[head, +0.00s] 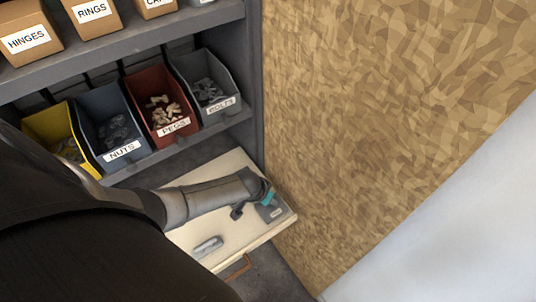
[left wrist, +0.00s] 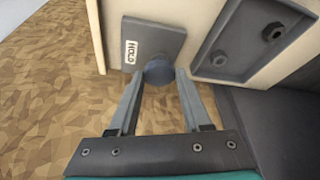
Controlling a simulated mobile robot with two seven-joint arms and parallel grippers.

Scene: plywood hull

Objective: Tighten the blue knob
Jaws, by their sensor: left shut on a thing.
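In the left wrist view, a round dark-blue knob (left wrist: 160,70) sits at the edge of a grey plate (left wrist: 150,42) with a white label that seems to read HOLD. The plate is on a cream panel (left wrist: 195,15). My left gripper (left wrist: 159,75) has one finger on each side of the knob and is shut on it. In the head view, my left gripper (head: 264,192) is over the right end of the cream panel (head: 190,236), by the grey labelled plate (head: 271,212). The knob is mostly hidden there. My right gripper is not in view.
A grey plate with two hex bolts (left wrist: 240,42) is beside the knob. A grey shelf unit (head: 150,50) holds yellow, NUTS, PEGS (head: 158,100) and BOLTS bins, with cardboard boxes above. A chipboard wall (head: 390,110) stands close on the right. A light grey piece (head: 207,247) lies on the panel.

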